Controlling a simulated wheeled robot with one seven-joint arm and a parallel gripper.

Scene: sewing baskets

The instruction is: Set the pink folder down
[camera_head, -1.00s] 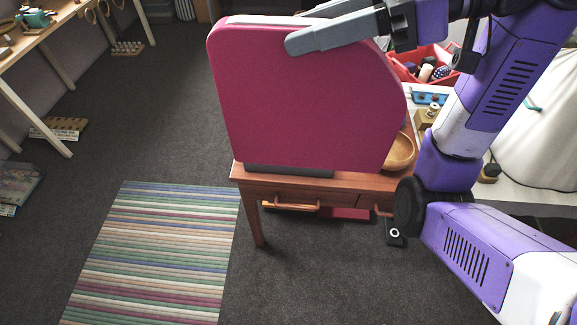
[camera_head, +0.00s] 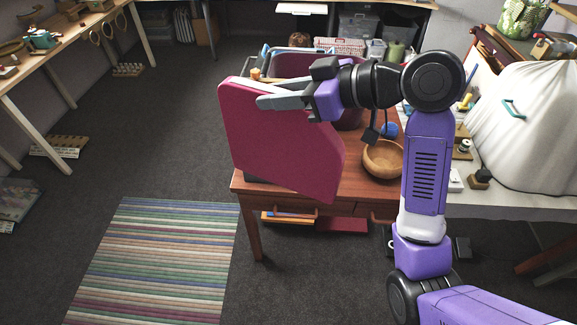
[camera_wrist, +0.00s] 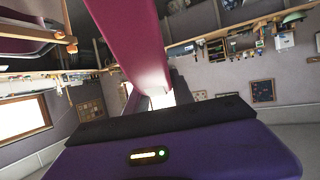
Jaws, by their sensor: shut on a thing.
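The pink folder (camera_head: 275,140) is a large, flat, dark pink piece standing on edge at the front left of a wooden table (camera_head: 370,186) in the head view. My gripper (camera_head: 285,98) is at the folder's upper edge and is shut on it. One grey finger lies across the near face; the far finger is hidden. In the wrist view the folder (camera_wrist: 135,40) runs from the top down to the purple gripper body. The folder's lower edge is close to the tabletop at its front edge; I cannot tell if it touches.
A wooden bowl (camera_head: 383,159) sits on the table right of the folder, with a blue ball (camera_head: 389,129) behind it. Another pink thing stands behind the folder. A striped rug (camera_head: 155,262) lies on the floor at left.

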